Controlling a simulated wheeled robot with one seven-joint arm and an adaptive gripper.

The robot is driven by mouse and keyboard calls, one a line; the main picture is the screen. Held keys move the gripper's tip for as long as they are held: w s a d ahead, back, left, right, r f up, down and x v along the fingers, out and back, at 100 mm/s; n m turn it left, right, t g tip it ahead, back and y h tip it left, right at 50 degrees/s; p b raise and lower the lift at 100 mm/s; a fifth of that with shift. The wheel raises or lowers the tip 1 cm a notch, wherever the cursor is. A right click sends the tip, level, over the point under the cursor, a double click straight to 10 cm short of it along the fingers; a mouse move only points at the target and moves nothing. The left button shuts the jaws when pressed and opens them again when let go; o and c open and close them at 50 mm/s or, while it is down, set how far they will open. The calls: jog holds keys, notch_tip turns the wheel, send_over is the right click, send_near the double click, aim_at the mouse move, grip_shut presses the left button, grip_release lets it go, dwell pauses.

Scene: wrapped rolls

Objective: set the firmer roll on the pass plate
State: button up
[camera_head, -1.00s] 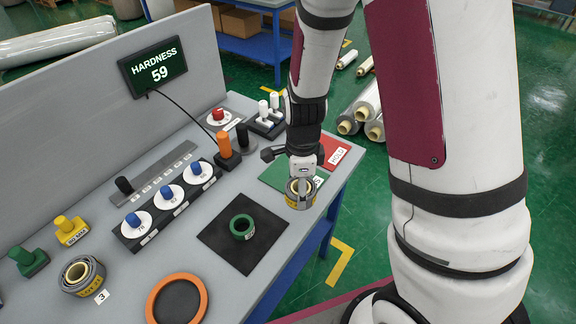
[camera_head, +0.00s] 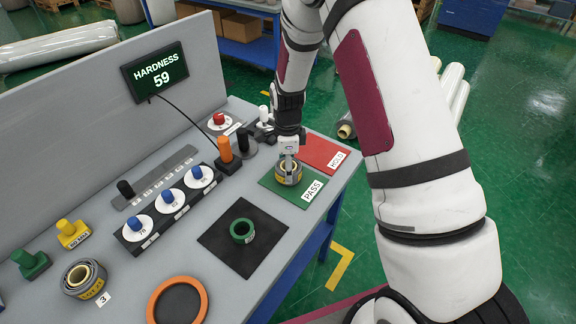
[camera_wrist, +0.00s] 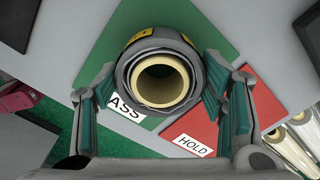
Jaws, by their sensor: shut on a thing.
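My gripper (camera_head: 288,158) is shut on a grey roll (camera_head: 289,174) with a yellow band and a cream core. The roll is over the green pass plate (camera_head: 302,199); I cannot tell whether it touches the plate. In the wrist view the roll (camera_wrist: 158,48) sits between my two fingers, core facing me, with the pass plate (camera_wrist: 100,57) behind it. A second grey roll (camera_head: 86,279) with a yellow band stands at the left front of the bench beside a "3" card. The display (camera_head: 155,69) reads HARDNESS 59.
The red hold plate (camera_head: 318,148) is beside the pass plate. A green ring (camera_head: 243,231) lies on a black mat (camera_head: 222,255). An orange-rimmed disc (camera_head: 178,302) is at the front. Blue-knobbed dials (camera_head: 167,202), an orange-topped post (camera_head: 225,150) and a red knob (camera_head: 219,118) stand farther back.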

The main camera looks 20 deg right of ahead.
jog(key=shift+f, duration=0.2)
jog(key=o, duration=1.4)
jog(key=shift+f, duration=0.1)
